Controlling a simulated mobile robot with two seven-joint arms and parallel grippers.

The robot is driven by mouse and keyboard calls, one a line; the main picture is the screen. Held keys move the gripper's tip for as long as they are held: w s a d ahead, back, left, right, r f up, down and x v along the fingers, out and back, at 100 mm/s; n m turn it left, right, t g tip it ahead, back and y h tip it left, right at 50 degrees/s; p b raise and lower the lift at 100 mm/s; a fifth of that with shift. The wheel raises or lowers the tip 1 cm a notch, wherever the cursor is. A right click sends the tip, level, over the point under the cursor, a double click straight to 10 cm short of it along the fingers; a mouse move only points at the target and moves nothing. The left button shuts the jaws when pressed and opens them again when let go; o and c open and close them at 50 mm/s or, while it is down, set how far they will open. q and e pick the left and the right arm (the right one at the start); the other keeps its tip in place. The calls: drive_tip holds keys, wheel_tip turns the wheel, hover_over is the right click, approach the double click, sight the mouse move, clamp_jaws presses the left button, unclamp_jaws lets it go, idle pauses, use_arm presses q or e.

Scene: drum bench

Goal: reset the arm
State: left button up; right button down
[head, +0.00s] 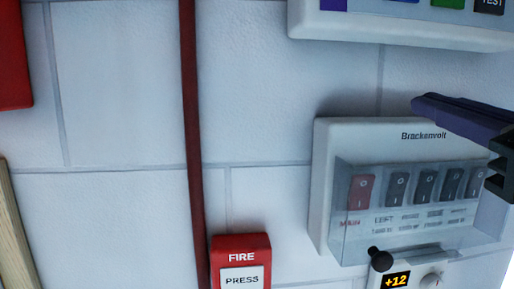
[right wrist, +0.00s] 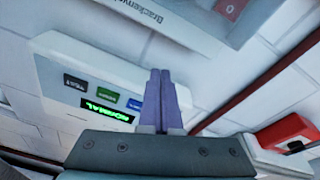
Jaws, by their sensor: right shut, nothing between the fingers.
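My right gripper (head: 420,103) comes in from the right edge in the head view, in front of the upper right of the white Brackenvolt switch box (head: 325,150). Its purple fingers are together and hold nothing. In the right wrist view the two fingers (right wrist: 160,75) lie side by side, in front of the wall and the edge of a white panel. My left gripper is in neither view. The rest of my right arm is mostly out of the head view.
The box has a clear cover (head: 350,225) with a dark knob (head: 381,259) over a row of switches. A white panel with coloured buttons (head: 400,27) is above. A red fire box (head: 240,245) and dark red pipe (head: 191,130) are left. A display unit (head: 395,281) shows +12.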

drive_tip(key=s+a+f+g, duration=0.1)
drive_tip(key=s+f+g, duration=0.2)
drive_tip(key=f, duration=0.3)
drive_tip(key=s+a+f+m+g+p, duration=0.1)
drive_tip(key=s+f+g, duration=0.25)
drive_tip(key=f, duration=0.25)
drive_tip(key=s+f+g, duration=0.2)
drive_tip(key=f+g, duration=0.2)
drive_tip(key=f, duration=0.2)
use_arm(q)
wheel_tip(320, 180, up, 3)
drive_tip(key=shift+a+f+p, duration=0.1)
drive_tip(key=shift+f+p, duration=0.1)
drive_tip(key=shift+p, duration=0.35)
use_arm(e)
drive_tip(key=s+d+f+m+g, duration=0.1)
drive_tip(key=s+f+g, duration=0.2)
drive_tip(key=s, duration=0.3)
drive_tip(key=s+d+f+m+g+h, duration=0.1)
drive_tip(key=s+f+g, duration=0.2)
drive_tip(key=s, duration=0.3)
drive_tip(key=shift+s+f+h, duration=0.25)
drive_tip(key=shift+s+h, duration=0.05)
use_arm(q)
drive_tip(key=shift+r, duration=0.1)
use_arm(e)
drive_tip(key=shift+r, duration=0.1)
